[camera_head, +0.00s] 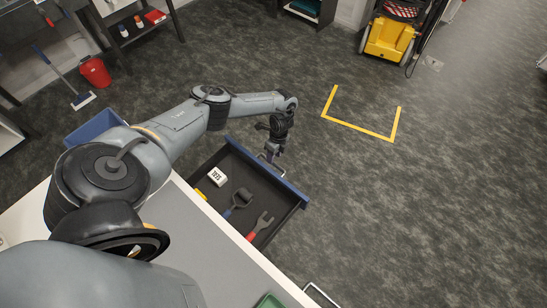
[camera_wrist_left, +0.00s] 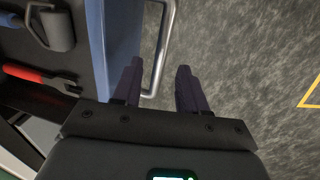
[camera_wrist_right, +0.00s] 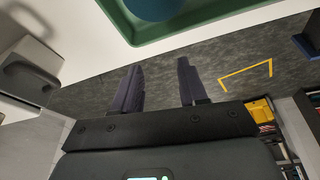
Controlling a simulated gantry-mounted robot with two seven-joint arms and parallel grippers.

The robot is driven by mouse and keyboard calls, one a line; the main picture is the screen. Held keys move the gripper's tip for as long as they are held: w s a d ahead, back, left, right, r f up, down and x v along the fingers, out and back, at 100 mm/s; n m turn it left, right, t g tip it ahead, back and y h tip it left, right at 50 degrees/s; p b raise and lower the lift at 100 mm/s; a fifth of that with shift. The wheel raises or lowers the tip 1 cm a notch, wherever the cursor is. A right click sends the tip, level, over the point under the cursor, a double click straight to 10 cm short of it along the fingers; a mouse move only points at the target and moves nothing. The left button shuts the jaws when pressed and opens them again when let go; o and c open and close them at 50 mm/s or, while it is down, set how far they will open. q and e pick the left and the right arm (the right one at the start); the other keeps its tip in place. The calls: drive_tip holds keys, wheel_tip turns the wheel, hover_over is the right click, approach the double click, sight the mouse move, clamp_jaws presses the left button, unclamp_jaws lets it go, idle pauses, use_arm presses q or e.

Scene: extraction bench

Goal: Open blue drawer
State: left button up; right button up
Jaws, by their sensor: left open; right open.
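The blue drawer (camera_head: 268,172) stands pulled out from the bench in the head view, its dark inside showing. Its blue front also shows in the left wrist view (camera_wrist_left: 122,35). Its metal handle (camera_wrist_left: 163,50) reaches down between the fingers of my left gripper (camera_wrist_left: 158,90), which is open; I cannot tell whether either finger touches it. In the head view my left gripper (camera_head: 272,152) is at the drawer's front edge. My right gripper (camera_wrist_right: 158,88) is open and empty in the right wrist view, outside the head view.
The drawer holds a white box (camera_head: 217,177), a dark roller (camera_head: 238,201), a red-handled wrench (camera_head: 259,226) and a yellow item. A green tray (camera_wrist_right: 205,22) holding something blue is close ahead of my right gripper. The floor beyond the drawer is clear, with yellow tape (camera_head: 360,128).

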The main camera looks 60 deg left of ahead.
use_arm(q)
wheel_tip(320, 180, up, 8)
drive_tip(key=w+p, duration=0.1)
drive_tip(key=shift+w+a+f+p, duration=0.2)
drive_tip(key=shift+a+p, duration=0.1)
drive_tip(key=shift+a, duration=0.05)
use_arm(e)
wheel_tip(320, 180, up, 2)
drive_tip(key=shift+a, duration=0.15)
use_arm(q)
drive_tip(key=shift+r, duration=0.1)
